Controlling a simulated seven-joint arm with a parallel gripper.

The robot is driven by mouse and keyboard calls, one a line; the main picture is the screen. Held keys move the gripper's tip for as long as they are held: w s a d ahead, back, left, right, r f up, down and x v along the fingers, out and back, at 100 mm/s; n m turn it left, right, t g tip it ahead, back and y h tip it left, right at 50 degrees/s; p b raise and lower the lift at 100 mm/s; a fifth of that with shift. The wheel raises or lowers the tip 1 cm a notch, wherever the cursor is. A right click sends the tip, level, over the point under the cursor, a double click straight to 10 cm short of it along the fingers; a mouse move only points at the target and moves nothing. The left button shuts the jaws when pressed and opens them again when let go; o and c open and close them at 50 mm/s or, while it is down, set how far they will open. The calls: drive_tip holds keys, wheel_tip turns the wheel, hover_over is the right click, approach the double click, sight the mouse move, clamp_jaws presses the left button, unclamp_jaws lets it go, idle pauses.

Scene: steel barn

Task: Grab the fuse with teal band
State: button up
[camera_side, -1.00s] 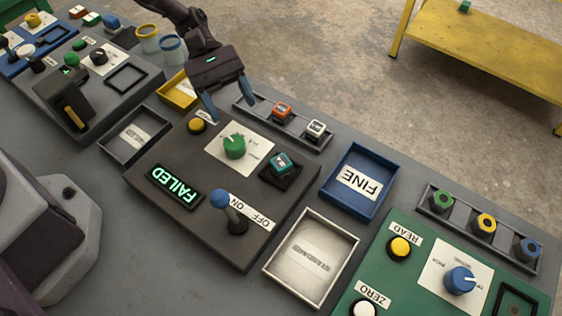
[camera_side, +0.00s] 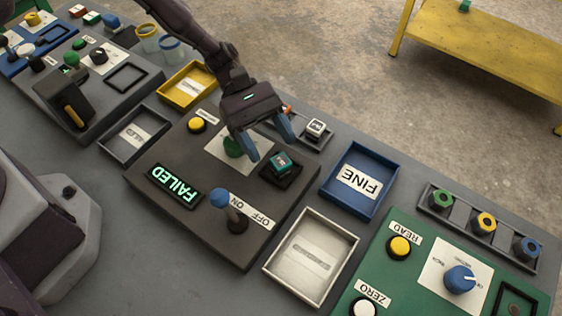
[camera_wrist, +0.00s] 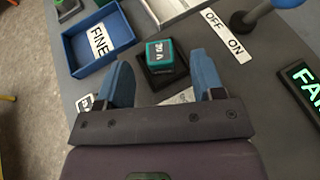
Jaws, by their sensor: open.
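The fuse with the teal band (camera_side: 280,162) sits in a black square socket (camera_side: 290,181) on the dark test panel. It also shows in the wrist view (camera_wrist: 160,57), ahead of my fingers and roughly between their lines. My gripper (camera_side: 270,147) is open and empty, its blue fingers pointing down close to the fuse, on its left and far sides in the side view. In the wrist view my gripper (camera_wrist: 163,78) has its two fingers spread, the fuse a little beyond their tips. The fingers do not clasp it.
The panel has a FAILED display (camera_side: 174,187), a blue-topped ON/OFF lever (camera_side: 230,213) and a green knob (camera_side: 234,147) partly behind my finger. A white-topped fuse (camera_side: 316,128) stands in the rack behind. A blue FINE tray (camera_side: 335,201) and a metal tray (camera_side: 277,264) lie to the right.

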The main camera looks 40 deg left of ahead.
sight(281, 166)
drive_tip(key=shift+x, duration=1.25)
drive_tip(key=c, duration=1.1)
drive_tip(key=shift+o, duration=0.2)
